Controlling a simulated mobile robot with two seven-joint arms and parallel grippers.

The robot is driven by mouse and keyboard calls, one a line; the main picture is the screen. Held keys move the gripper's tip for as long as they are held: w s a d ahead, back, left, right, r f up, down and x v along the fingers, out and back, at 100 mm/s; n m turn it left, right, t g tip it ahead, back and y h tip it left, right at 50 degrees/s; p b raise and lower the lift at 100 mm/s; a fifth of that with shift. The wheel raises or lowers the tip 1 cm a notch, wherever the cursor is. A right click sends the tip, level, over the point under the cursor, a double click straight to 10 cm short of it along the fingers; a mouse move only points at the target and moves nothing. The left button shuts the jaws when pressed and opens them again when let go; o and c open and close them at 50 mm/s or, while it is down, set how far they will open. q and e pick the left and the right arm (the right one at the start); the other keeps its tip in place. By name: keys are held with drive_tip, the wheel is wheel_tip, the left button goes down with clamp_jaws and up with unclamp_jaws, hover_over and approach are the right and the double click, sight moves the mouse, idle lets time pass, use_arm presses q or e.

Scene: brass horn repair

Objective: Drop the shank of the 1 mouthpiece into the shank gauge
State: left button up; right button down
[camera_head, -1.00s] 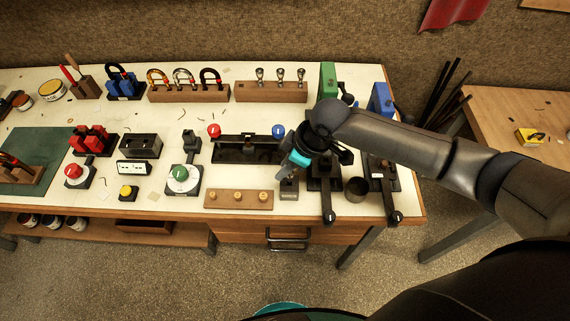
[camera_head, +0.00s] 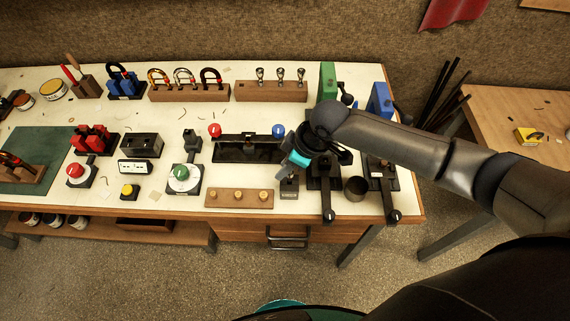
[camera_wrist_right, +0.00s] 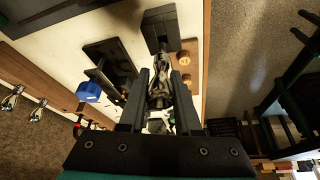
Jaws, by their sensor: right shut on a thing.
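My right gripper (camera_head: 288,172) hangs just behind the small dark block with a pale label (camera_head: 289,192), which looks like the shank gauge, at the bench's front edge. In the right wrist view the gripper (camera_wrist_right: 160,88) is shut on a silver mouthpiece (camera_wrist_right: 158,92), lying lengthwise between the fingers. The dark gauge block (camera_wrist_right: 160,16) is just beyond the fingertips. The fingers and glare hide whether the shank touches the gauge. My left gripper is not in view.
A wooden rack (camera_head: 270,96) at the back holds three silver mouthpieces. A wooden strip with brass pegs (camera_head: 225,199) lies left of the gauge. Black lever fixtures (camera_head: 325,185) and a dark cup (camera_head: 356,189) stand to the right. A black tray (camera_head: 235,150) is behind left.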

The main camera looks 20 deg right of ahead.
sight(285, 181)
drive_tip(key=shift+f+b, duration=0.75)
drive_tip(key=shift+f, duration=0.95)
drive_tip(key=c, duration=0.5)
unclamp_jaws()
drive_tip(key=p+v, duration=0.1)
drive_tip(key=v, duration=1.4)
drive_tip(key=shift+r, duration=0.2)
